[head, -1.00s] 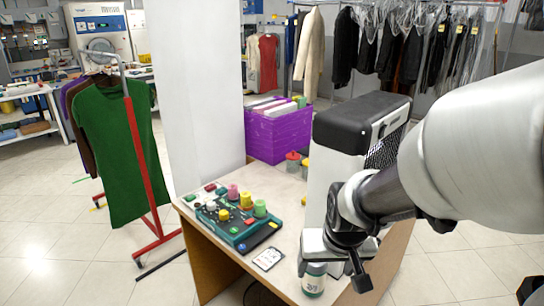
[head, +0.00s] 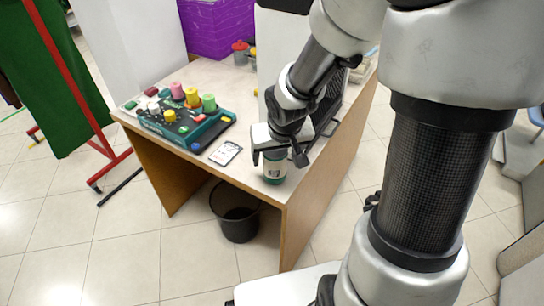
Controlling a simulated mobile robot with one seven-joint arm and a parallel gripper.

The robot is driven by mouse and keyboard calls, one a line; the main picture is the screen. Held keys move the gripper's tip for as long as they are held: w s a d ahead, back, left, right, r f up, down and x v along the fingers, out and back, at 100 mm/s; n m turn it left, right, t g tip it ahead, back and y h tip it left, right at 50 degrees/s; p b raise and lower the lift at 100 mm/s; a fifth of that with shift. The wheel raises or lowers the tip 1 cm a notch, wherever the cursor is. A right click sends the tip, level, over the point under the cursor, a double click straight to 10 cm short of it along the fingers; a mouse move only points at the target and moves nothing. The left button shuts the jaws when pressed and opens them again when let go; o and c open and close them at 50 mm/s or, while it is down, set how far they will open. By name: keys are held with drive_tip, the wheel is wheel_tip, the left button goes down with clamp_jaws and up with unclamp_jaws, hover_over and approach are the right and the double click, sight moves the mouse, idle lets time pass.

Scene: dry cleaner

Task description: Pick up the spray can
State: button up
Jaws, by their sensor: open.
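I cannot tell whether either finger touches the can.
A white card (head: 225,153) lies just left of the can. A dark green tray with spools (head: 186,126) is farther left. A dark bin (head: 238,215) is under the desk.

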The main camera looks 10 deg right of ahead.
drive_tip(key=b+x, duration=0.1)
drive_tip(key=x, duration=0.2)
drive_tip(key=shift+f, duration=0.3)
drive_tip(key=shift+c, duration=0.2)
drive_tip(key=shift+r, duration=0.1)
drive_tip(key=c, duration=1.2)
